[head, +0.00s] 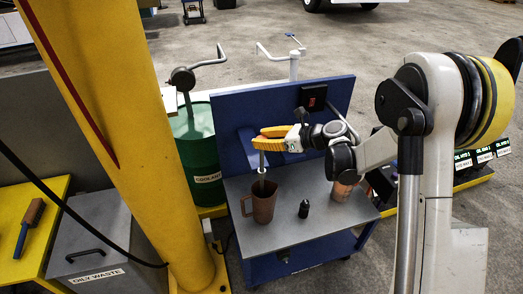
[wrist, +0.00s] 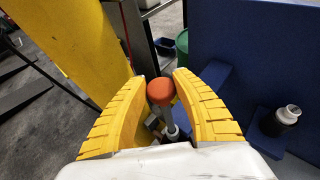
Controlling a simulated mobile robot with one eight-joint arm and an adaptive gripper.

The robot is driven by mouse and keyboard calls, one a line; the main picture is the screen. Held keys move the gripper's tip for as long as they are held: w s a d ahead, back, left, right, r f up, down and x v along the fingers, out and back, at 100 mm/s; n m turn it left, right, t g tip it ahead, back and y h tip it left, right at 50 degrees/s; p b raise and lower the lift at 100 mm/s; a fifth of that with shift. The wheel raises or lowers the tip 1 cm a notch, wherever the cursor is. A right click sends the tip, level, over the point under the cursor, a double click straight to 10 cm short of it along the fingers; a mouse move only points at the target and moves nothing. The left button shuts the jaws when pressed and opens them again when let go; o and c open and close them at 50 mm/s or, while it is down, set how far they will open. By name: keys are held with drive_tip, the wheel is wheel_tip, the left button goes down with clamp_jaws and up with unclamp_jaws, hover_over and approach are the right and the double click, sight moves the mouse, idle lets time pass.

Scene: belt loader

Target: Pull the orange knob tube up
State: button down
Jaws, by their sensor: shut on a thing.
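The orange knob (wrist: 160,91) sits between the two yellow fingers of my gripper (wrist: 158,88) in the wrist view. A thin pale tube (wrist: 170,124) runs from it. In the head view my gripper (head: 268,138) is shut on the knob tube, above the brown jug (head: 263,203). The tube (head: 262,162) hangs upright below the fingers, its lower end at the jug's mouth. I cannot tell how far it reaches inside.
The jug stands on a grey-topped blue cart (head: 285,228) with a blue back panel (head: 228,118). A black bottle (head: 304,209) and a copper-coloured cup (head: 341,191) are to its right. A yellow post (head: 125,130) and green coolant drum (head: 194,150) stand left.

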wheel_tip(320, 180, up, 11)
drive_tip(key=p, duration=0.4)
drive_tip(key=shift+p, duration=0.4)
drive_tip(key=c, duration=1)
unclamp_jaws()
drive_tip(key=v, duration=1.2)
